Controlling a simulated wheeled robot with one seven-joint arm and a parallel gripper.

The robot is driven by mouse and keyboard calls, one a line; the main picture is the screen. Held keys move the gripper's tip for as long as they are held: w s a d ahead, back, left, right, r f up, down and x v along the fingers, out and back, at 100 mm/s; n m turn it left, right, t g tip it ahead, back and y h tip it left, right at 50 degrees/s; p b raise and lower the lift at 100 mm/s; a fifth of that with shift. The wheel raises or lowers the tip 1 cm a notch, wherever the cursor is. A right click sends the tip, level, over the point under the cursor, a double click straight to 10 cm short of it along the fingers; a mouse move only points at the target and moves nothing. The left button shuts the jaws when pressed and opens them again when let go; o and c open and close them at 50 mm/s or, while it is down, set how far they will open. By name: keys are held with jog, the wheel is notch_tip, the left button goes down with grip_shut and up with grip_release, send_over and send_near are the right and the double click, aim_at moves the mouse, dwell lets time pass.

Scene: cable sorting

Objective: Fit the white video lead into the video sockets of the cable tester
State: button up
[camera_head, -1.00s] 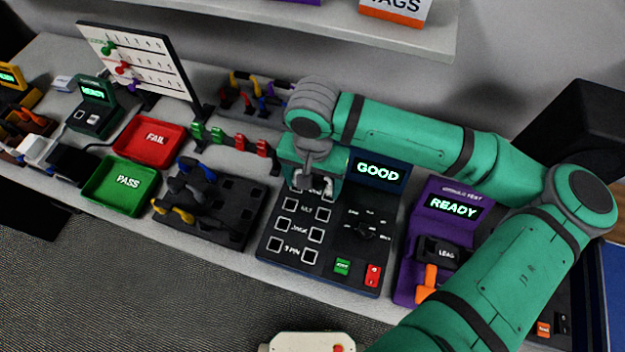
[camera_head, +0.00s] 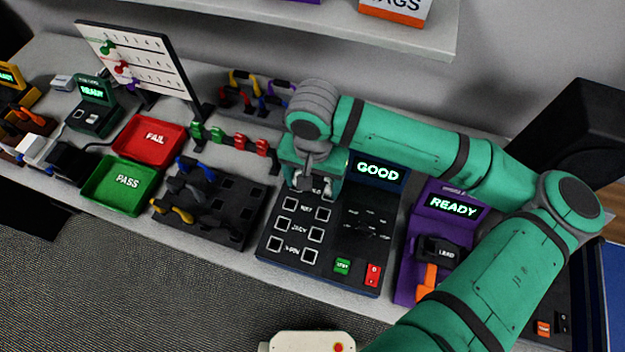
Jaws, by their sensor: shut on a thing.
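The cable tester (camera_head: 283,254) is the dark box at the centre, with two columns of pale square sockets on its left half. Its screen (camera_head: 378,170) reads GOOD. My gripper (camera_head: 312,188) is over the top row of sockets at the back left of the tester, pointing down. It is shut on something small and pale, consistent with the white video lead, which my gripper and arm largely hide. I cannot tell whether its plugs sit in the sockets or just above them.
A black rack (camera_head: 232,210) with several coloured leads stands left of the tester. A green PASS tray (camera_head: 121,186) and a red FAIL tray (camera_head: 150,139) lie further left. A purple tester (camera_head: 403,285) reading READY stands close on the right. A shelf (camera_head: 350,30) overhangs behind.

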aim_at(313, 175)
jog(key=shift+a, duration=0.15)
jog(key=o, duration=1.1)
jog(key=shift+s+d, duration=0.15)
jog(key=shift+d, duration=0.05)
jog(key=shift+o, duration=0.5)
jog(key=shift+a+r, duration=0.1)
jog(key=shift+r, duration=0.05)
jog(key=shift+r, duration=3.9)
